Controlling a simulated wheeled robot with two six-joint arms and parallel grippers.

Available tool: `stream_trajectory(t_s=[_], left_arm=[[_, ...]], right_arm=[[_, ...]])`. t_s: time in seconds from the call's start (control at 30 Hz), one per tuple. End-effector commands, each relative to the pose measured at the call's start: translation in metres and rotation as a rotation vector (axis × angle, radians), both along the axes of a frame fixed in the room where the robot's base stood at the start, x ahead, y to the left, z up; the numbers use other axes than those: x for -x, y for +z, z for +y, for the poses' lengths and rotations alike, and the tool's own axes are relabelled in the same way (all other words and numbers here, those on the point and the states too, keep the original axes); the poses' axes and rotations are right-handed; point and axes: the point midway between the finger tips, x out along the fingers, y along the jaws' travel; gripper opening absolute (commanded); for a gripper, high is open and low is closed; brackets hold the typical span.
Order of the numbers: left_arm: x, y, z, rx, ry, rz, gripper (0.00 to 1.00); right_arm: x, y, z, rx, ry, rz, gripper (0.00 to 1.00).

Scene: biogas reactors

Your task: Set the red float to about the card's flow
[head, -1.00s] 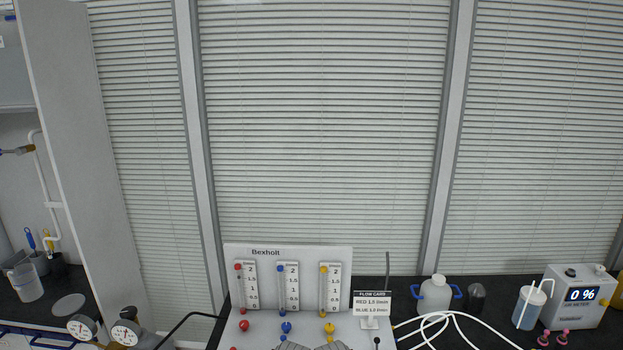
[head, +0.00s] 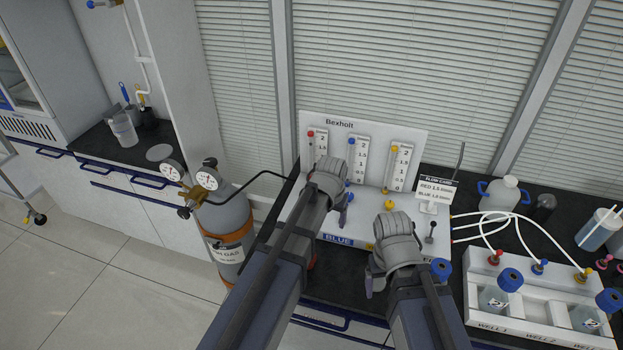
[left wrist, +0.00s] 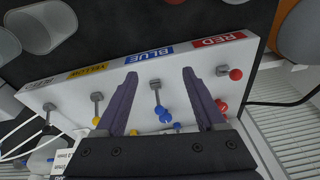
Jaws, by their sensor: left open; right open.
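The white Bexholt panel (head: 400,125) carries three flow tubes with 0.5 to 2 scales. The red-topped tube (head: 316,148) is leftmost, then blue (head: 357,158) and yellow (head: 398,165). The red float's height is too small to tell. The flow card (head: 437,190) lists a red and a blue flow; its digits are hard to read. My left gripper (head: 346,205) is open in front of the panel, hiding part of it. In the left wrist view its open fingers (left wrist: 160,75) point towards the panel base, with the blue knob (left wrist: 165,116) between them in the picture and red knobs (left wrist: 235,74) to the right. My right gripper (head: 372,282) is open and empty.
A gas cylinder with two gauges (head: 190,178) stands left of the panel, its black hose running to it. A white rack with bottles (head: 540,310) and white tubes (head: 500,228) lies to the right. A jug (head: 124,130) is on the far left counter.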

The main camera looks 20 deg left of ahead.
Motion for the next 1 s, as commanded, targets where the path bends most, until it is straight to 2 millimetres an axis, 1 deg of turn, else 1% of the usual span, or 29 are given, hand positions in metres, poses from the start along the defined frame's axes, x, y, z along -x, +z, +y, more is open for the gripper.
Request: stream_trajectory(t_s=[0.03, 0.1, 0.2, 0.3, 0.4, 0.67, 0.87, 1.0], left_arm=[[-0.047, 0.002, 0.023, 0.016, 0.039, -0.043, 0.72], [-0.085, 0.006, 0.051, 0.031, 0.076, -0.099, 0.72], [-0.123, 0.010, 0.084, 0.045, 0.117, -0.161, 0.72], [-0.142, 0.013, 0.105, 0.050, 0.140, -0.197, 0.72], [-0.148, 0.014, 0.112, 0.053, 0.148, -0.212, 0.72], [-0.148, 0.009, 0.112, 0.052, 0.147, -0.212, 0.72], [-0.154, -0.008, 0.111, 0.052, 0.147, -0.211, 0.72], [-0.161, -0.025, 0.111, 0.052, 0.147, -0.211, 0.72]], right_arm=[[0.000, 0.000, 0.000, 0.000, 0.000, 0.000, 0.82], [0.000, 0.001, 0.000, 0.000, 0.000, 0.000, 0.82], [0.000, 0.001, 0.000, 0.000, 0.000, 0.000, 0.82], [0.000, 0.001, 0.000, 0.000, 0.000, 0.000, 0.82], [0.000, 0.001, 0.000, 0.000, 0.000, 0.000, 0.82], [0.000, -0.005, 0.000, 0.000, 0.000, 0.000, 0.82], [0.000, -0.021, 0.000, 0.000, -0.001, 0.000, 0.82], [0.000, -0.038, 0.000, 0.000, -0.001, 0.000, 0.82]])
